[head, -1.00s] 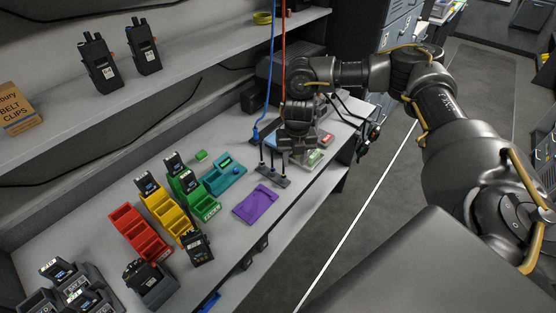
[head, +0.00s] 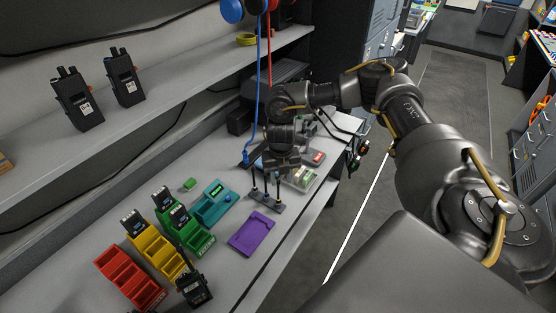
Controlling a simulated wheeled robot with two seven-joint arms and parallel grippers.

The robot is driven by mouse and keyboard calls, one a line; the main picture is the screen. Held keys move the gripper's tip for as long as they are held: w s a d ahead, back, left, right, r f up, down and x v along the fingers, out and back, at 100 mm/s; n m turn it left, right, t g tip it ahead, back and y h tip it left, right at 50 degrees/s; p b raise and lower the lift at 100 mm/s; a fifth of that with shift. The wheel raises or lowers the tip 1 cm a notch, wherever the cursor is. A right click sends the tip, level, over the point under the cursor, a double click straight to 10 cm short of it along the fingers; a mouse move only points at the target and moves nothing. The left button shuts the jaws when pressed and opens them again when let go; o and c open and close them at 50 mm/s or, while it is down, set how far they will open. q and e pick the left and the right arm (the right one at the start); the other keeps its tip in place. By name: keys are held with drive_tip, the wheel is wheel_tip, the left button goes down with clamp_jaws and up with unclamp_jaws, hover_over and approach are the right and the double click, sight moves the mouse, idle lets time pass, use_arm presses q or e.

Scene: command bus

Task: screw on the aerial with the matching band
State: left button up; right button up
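A dark stand (head: 268,205) on the bench holds upright thin black aerials (head: 265,184). Their coloured bands are too small to make out. My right gripper (head: 282,166) hangs fingers down just above and behind the stand, close to the aerials. Its fingertips are too dark to show their gap or any hold. A black handheld radio (head: 194,289) stands in front of the yellow tray at the lower left. An empty-looking purple holder (head: 252,233) lies in front of the stand. My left gripper is out of view.
Red (head: 127,276), yellow (head: 157,252), green (head: 190,237) and teal (head: 213,204) trays stand left of the stand; some hold radios. Two radios (head: 77,99) stand on the shelf above. Blue (head: 258,90) and red cords hang near my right arm. Small boxes (head: 302,178) lie behind the stand.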

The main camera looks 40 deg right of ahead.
sight(278, 184)
drive_tip(key=shift+f, duration=0.85)
drive_tip(key=f+p, duration=0.1)
drive_tip(key=f, duration=0.1)
drive_tip(key=f+p, duration=0.1)
drive_tip(key=f, duration=0.1)
drive_tip(key=shift+w+a+p, duration=0.25)
drive_tip(key=shift+w+p, duration=0.05)
drive_tip(key=shift+w, duration=0.05)
drive_tip(key=shift+f, duration=0.65)
clamp_jaws()
